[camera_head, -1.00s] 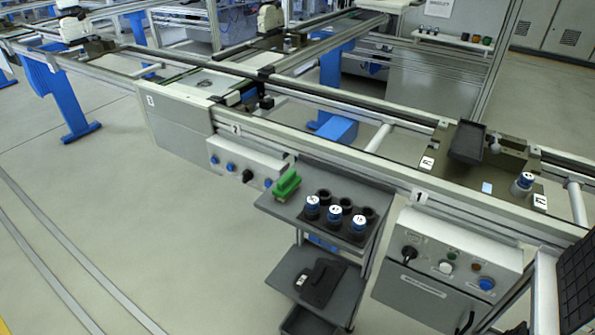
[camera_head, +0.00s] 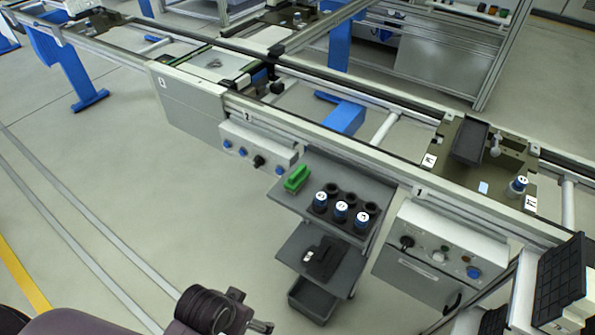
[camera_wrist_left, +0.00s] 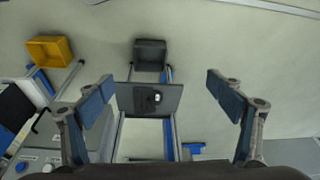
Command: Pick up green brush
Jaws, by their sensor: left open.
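The green brush (camera_head: 297,178) lies near the left back corner of the grey cart's top shelf (camera_head: 294,197) in the head view. It does not show in the left wrist view. My left gripper (camera_wrist_left: 160,88) is open and empty in the left wrist view, its two blue-padded fingers wide apart above the cart's lower shelf (camera_wrist_left: 126,98). In the head view only part of my left arm shows at the bottom, apart from the cart and brush. My right gripper is not in view.
Several blue-capped bottles (camera_head: 341,211) stand in a dark holder right of the brush. A black item (camera_head: 322,257) lies on the lower shelf. The conveyor rail (camera_head: 320,135) and a control box (camera_head: 255,150) are behind the cart. The floor to the left is clear.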

